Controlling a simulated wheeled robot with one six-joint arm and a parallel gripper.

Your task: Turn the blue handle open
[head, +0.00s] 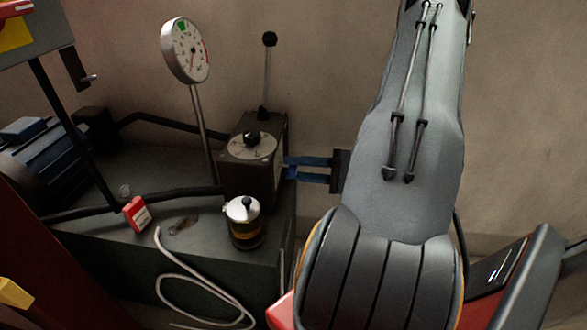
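A small bright blue piece, which looks like the blue handle (290,172), shows at the right side of a dark box-shaped unit (262,183). Most of it is hidden or too small to make out. My gripper (289,167) reaches in from the right, with two dark blue fingers pointing left at the box's side. A gap shows between the fingers. The blue piece is at the fingertips, close to the lower one; I cannot tell whether they touch.
The box has a round dial with a black knob (252,139) on top and an upright black-knobbed lever (269,40). A pressure gauge (187,50), a silver-lidded jar (244,222), a red tag (136,214) and a looped pale cable (200,300) are nearby. A wall stands behind.

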